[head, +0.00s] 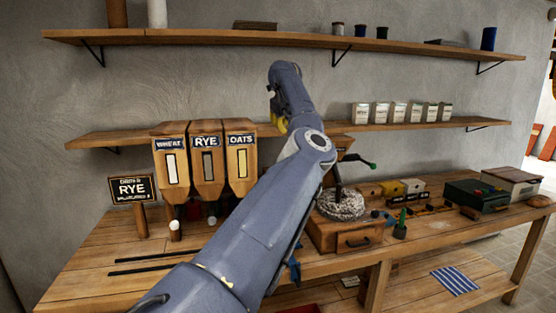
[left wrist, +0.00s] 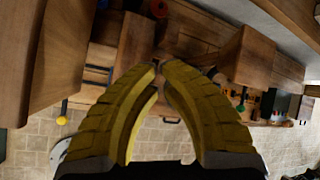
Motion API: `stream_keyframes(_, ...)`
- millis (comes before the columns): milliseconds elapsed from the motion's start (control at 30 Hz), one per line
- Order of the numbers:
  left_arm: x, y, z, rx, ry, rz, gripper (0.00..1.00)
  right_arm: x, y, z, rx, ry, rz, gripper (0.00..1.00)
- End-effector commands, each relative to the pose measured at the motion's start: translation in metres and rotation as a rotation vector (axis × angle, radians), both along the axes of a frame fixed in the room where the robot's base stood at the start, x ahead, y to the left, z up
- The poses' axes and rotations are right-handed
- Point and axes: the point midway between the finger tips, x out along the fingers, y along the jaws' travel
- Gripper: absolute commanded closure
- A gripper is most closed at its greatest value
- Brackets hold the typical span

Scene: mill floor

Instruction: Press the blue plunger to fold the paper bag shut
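My left arm crosses the middle of the head view. Its yellow-fingered left gripper (head: 280,123) is raised in front of the wall, near the lower shelf, mostly hidden by my arm. In the left wrist view the yellow fingertips (left wrist: 158,65) come together with nothing visible between them. I cannot pick out the blue plunger for certain. A small blue part (head: 294,268) shows beside my arm at the bench front, partly hidden. Several pale paper bags (head: 361,114) stand upright on the lower shelf; I cannot tell which bag the task means. My right gripper is not in view.
Wooden hoppers marked wheat (head: 170,165), rye (head: 207,165) and oats (head: 241,162) stand at left behind the bench (head: 90,270). A millstone (head: 340,205) on a wooden box, small boxes and a green case (head: 476,195) fill the right side. Two dark rails lie front left.

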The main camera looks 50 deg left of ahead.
Motion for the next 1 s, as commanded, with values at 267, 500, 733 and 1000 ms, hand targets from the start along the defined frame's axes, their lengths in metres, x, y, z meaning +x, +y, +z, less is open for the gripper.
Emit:
stream_keyframes(267,-0.003,-0.001,0.008,-0.043,-0.044,-0.001,1.0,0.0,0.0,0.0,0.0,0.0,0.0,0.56)
stream_keyframes(500,-0.003,-0.001,0.008,-0.042,-0.042,-0.001,1.0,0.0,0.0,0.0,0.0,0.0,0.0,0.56)
stream_keyframes(733,-0.003,-0.001,0.0,-0.041,-0.042,0.0,1.0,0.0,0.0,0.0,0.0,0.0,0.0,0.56)
stream_keyframes(1000,-0.002,-0.001,-0.03,-0.041,-0.04,-0.001,1.0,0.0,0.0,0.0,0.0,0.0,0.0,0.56)
